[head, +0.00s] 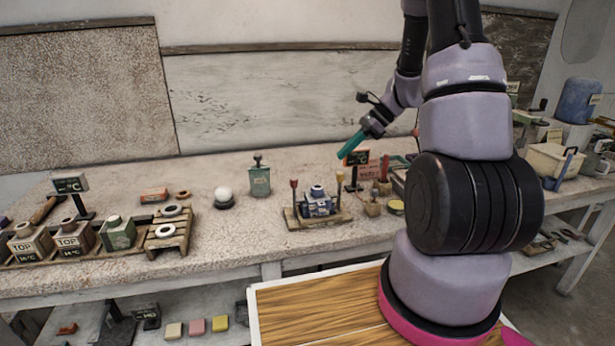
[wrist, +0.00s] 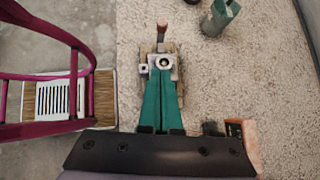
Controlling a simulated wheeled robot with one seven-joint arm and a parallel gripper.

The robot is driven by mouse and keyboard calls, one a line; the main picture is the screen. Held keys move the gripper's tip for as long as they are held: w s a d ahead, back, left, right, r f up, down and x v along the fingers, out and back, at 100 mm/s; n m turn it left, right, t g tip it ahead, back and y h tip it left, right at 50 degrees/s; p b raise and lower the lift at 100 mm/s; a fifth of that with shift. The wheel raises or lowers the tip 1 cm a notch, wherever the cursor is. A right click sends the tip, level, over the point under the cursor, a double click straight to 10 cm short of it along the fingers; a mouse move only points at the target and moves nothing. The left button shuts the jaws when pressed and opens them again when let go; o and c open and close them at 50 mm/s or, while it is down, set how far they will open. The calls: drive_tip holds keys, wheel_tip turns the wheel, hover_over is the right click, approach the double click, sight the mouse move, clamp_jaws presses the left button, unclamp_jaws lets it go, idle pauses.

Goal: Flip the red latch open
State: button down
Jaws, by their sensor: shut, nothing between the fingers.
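The red latch (head: 294,184) is a thin upright lever with a red top at the left end of a small wooden-based device (head: 291,222) on the bench. In the wrist view its dull red top (wrist: 161,30) shows beyond the fingertips, near the top edge. A blue-grey block (head: 317,203) with a round pale top stands mid-device; a yellowish-topped lever (head: 339,179) stands at its right. My gripper (head: 343,153) has teal fingers and is shut and empty, above and to the right of the device. In the wrist view the fingers (wrist: 160,75) overlap the device and hide part of it.
A green canister (head: 260,180) stands behind and left of the device, and a white ball (head: 223,193) sits farther left. A dark sign (head: 356,158) and a red box (head: 368,170) stand close behind right. The bench (head: 240,250) is clear in front-left of the device.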

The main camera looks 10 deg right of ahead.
drive_tip(key=x, duration=0.9)
drive_tip(key=shift+a+f, duration=0.1)
drive_tip(key=shift+f, duration=0.05)
drive_tip(key=a, duration=0.3)
drive_tip(key=shift+w+a+f, duration=0.25)
drive_tip(key=shift+f, duration=0.05)
drive_tip(key=shift+w+a, duration=0.1)
drive_tip(key=shift+a, duration=0.35)
